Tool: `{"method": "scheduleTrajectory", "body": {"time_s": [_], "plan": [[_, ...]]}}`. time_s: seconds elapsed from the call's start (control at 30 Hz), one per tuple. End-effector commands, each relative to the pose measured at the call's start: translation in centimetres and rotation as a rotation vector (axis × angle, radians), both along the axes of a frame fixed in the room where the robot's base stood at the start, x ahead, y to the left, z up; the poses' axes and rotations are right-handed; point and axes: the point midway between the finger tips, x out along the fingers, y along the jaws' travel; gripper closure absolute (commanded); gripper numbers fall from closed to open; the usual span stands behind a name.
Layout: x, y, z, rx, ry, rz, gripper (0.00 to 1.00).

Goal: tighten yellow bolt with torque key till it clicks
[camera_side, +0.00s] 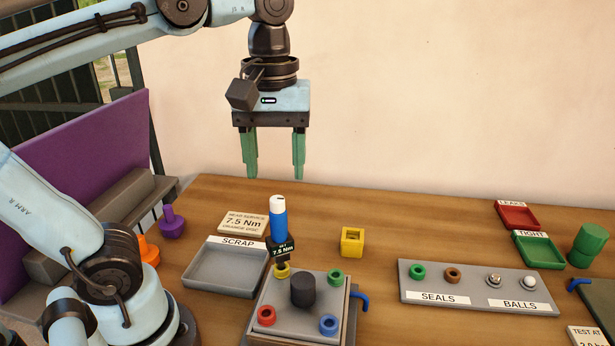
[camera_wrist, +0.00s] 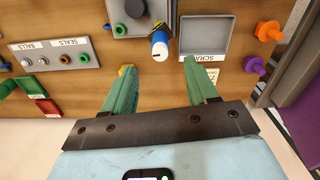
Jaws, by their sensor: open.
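The torque key (camera_side: 278,226) has a blue handle, a white cap and a dark head reading 7.5 Nm. It stands upright over the yellow bolt (camera_side: 282,272) at the back left corner of a grey plate (camera_side: 258,297). The yellow bolt is partly covered by the key's lower end. My gripper (camera_side: 274,172) is open and empty, pointing down above the key and apart from it. In the wrist view, the torque key (camera_wrist: 159,46) shows beyond and between the two green fingers of my gripper (camera_wrist: 158,68).
The plate also carries green, red and blue bolts around a dark cylinder (camera_side: 303,290). A grey SCRAP tray (camera_side: 222,270) lies left, a yellow block (camera_side: 352,241) right of the key. A seals and balls rack (camera_side: 470,288) and red and green trays (camera_side: 540,250) are further right.

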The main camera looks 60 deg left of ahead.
Motion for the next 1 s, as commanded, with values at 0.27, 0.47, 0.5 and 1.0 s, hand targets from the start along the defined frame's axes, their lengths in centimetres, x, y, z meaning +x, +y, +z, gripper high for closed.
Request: {"method": "scheduleTrajectory", "body": {"time_s": [0.27, 0.47, 0.5, 1.0], "plan": [[0.0, 0.0, 1.1, 0.0, 0.0, 0.0, 0.42], [0.0, 0.0, 1.1, 0.0, 0.0, 0.0, 0.42], [0.0, 0.0, 1.1, 0.0, 0.0, -0.001, 0.42], [-0.1, -0.1, 1.7, 0.001, 0.0, -0.585, 0.42]]}}
